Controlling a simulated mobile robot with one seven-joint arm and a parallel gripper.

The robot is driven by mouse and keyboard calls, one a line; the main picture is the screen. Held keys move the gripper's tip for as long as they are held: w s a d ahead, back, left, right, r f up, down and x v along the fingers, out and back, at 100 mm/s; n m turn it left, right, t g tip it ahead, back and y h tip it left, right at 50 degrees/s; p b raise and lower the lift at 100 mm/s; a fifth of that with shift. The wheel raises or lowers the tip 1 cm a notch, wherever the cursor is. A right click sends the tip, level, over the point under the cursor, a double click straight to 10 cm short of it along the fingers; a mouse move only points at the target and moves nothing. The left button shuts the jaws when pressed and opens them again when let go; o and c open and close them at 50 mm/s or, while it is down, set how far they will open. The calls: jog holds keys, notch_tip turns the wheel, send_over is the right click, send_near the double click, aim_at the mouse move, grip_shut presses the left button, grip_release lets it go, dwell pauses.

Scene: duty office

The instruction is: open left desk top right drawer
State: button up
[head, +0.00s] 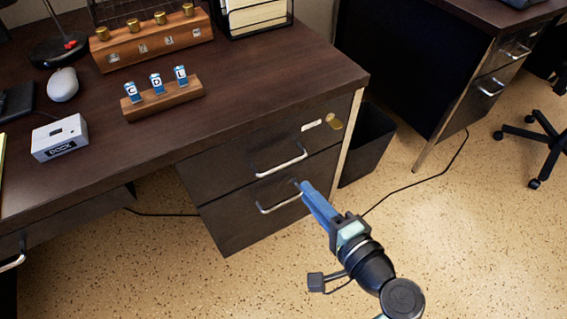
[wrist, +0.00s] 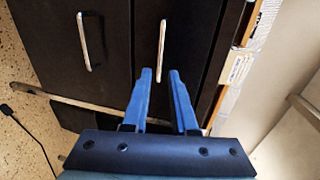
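The left desk's top right drawer (head: 240,166) has a dark front and looks shut. Its silver bar handle (head: 278,162) runs along the front. In the wrist view this handle (wrist: 162,52) lies just beyond the fingertips, roughly in line with the gap between them. My gripper (head: 302,187) has blue fingers and is in front of the drawers, just below and right of the top handle in the head view. In the wrist view my gripper (wrist: 160,72) is open, with a narrow empty gap between the fingers. No contact with the handle is visible.
A lower drawer with its own handle (head: 280,203) sits directly below; that handle also shows in the wrist view (wrist: 88,40). A dark bin (head: 368,145) stands right of the desk.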

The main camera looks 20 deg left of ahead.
aim_at(283, 164)
jog(key=b+x, duration=0.3)
jog(key=x, duration=0.8)
jog(key=shift+a+r, duration=0.1)
grip_shut()
dwell(1.0)
